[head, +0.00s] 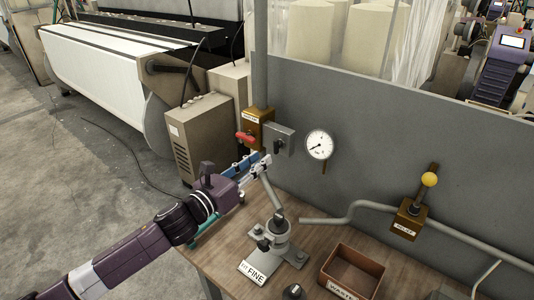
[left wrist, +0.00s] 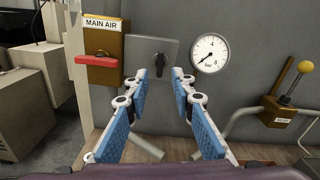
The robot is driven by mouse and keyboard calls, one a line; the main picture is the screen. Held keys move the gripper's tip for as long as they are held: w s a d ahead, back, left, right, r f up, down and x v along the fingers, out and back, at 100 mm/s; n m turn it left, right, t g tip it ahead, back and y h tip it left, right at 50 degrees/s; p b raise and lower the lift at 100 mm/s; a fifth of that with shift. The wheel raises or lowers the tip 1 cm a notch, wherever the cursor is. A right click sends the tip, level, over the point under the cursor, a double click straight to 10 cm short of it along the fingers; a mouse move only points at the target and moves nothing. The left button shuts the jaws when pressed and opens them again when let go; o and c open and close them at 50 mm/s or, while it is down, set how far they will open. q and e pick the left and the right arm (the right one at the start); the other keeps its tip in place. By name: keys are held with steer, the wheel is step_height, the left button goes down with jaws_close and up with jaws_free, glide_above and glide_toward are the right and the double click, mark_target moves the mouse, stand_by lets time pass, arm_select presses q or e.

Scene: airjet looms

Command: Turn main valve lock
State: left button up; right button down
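The main air valve is a yellow-brown box labelled MAIN AIR (left wrist: 103,45) with a red handle (left wrist: 95,60) lying level; the box (head: 267,117) and red handle (head: 246,138) also show in the head view. To its right is a grey plate (left wrist: 139,50) with a dark knob (left wrist: 160,65), which I take for the lock; the plate also shows in the head view (head: 278,138). My left gripper (left wrist: 161,78) is open and empty, with blue-padded fingers pointing at the plate, the knob between the tips in the picture. It (head: 262,163) appears apart from the plate. My right gripper is out of view.
A pressure gauge (head: 319,144) hangs right of the plate. A relief valve (head: 408,219) with a yellow ball knob sits on a pipe further right. Below are a wooden bench (head: 226,254), a clamp-like stand labelled FINE (head: 275,235) and a brown tray (head: 376,269).

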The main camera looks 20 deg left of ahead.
mark_target(274, 148)
arm_select(q)
steer(key=shift+x, duration=2.95)
steer(key=shift+c, duration=0.3)
jaws_close()
